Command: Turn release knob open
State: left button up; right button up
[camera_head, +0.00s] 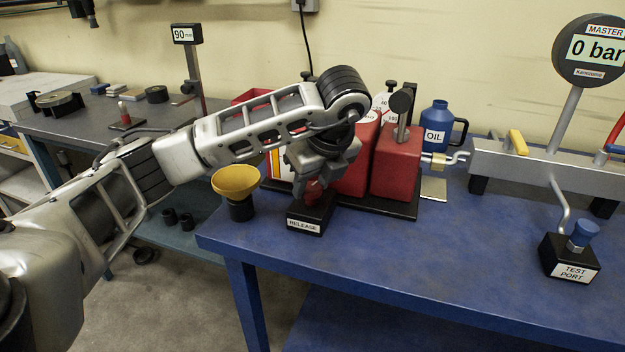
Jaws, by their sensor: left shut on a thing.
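The release knob (315,190) is a small red knob on top of a black block labelled RELEASE (304,224), near the front left edge of the blue bench. My left gripper (316,182) reaches down over the block from above and is shut on the knob. The fingers and wrist hide most of the knob, so its turn angle cannot be read. My right gripper is not in view.
A yellow funnel (236,182) stands close left of the block. Red pump blocks (397,160) stand just behind. A blue oil jug (437,126), a gauge reading 0 bar (592,50) and a test port block (570,260) are to the right. The bench's front middle is clear.

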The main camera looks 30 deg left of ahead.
pick_arm(q)
jog(key=o, duration=1)
jog(key=shift+c, duration=0.2)
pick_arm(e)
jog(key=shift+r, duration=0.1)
pick_arm(q)
jog(key=shift+d+r, duration=0.15)
jog(key=shift+r, duration=0.35)
jog(key=p+v, duration=0.4)
jog(key=v, duration=1.1)
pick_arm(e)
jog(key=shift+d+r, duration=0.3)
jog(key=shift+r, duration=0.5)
pick_arm(q)
jog(key=shift+s+f, duration=0.1)
jog(key=shift+s, duration=0.1)
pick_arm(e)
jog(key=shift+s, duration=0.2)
